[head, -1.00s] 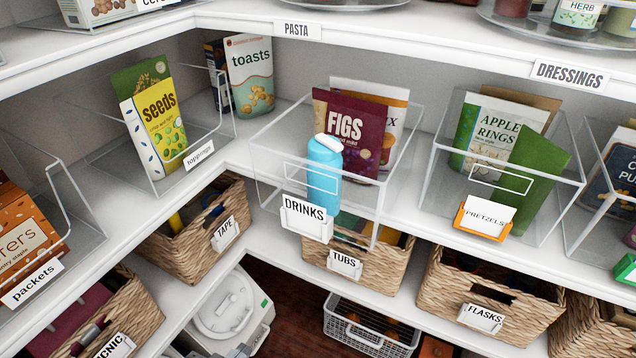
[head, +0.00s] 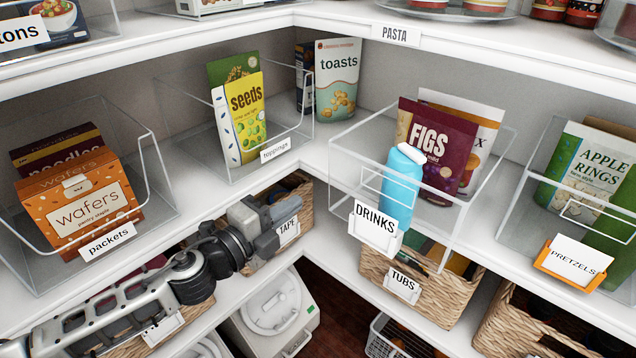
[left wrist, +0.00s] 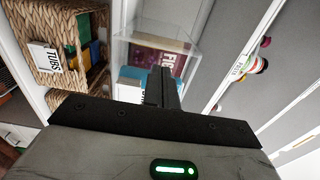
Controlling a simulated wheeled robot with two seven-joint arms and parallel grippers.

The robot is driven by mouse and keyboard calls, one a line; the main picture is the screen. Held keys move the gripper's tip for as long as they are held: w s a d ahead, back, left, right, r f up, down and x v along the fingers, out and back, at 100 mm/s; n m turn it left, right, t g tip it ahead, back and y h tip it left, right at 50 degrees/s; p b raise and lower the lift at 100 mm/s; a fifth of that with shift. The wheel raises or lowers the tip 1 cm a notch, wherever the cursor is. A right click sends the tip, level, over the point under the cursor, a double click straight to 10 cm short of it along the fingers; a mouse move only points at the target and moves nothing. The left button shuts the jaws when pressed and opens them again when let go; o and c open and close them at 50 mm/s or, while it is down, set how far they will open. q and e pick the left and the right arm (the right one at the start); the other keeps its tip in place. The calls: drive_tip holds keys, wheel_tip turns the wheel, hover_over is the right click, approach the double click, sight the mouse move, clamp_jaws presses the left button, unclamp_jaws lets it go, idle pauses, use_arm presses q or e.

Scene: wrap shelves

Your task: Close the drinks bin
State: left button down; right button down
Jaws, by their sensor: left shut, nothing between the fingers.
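The drinks bin (head: 343,158) is a clear bin on the middle shelf near the corner, jutting forward past the shelf edge, with a white DRINKS label (head: 376,228) on its front. It holds a blue bottle (head: 401,187), a maroon FIGS pouch (head: 437,146) and a white pouch behind. My left gripper (head: 289,209) is shut and empty, left of the bin and in front of the TAPE basket. In the left wrist view the shut fingers (left wrist: 162,82) point toward the drinks bin (left wrist: 187,42), which appears sideways. My right gripper is not in view.
The toppings bin (head: 298,145) stands left of the drinks bin and the pretzels bin (head: 530,165) right. The packets bin (head: 165,190) is above my left arm. Below are the TAPE basket (head: 306,190) and TUBS basket (head: 440,318). Open space lies before the corner.

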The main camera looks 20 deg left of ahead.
sight(329, 180)
use_arm(q)
drive_tip(key=p+x, duration=0.1)
drive_tip(key=x, duration=0.6)
drive_tip(key=shift+w+d+f, duration=0.1)
drive_tip(key=shift+w+d, duration=0.05)
drive_tip(key=shift+w, duration=0.2)
drive_tip(key=shift+w, duration=0.15)
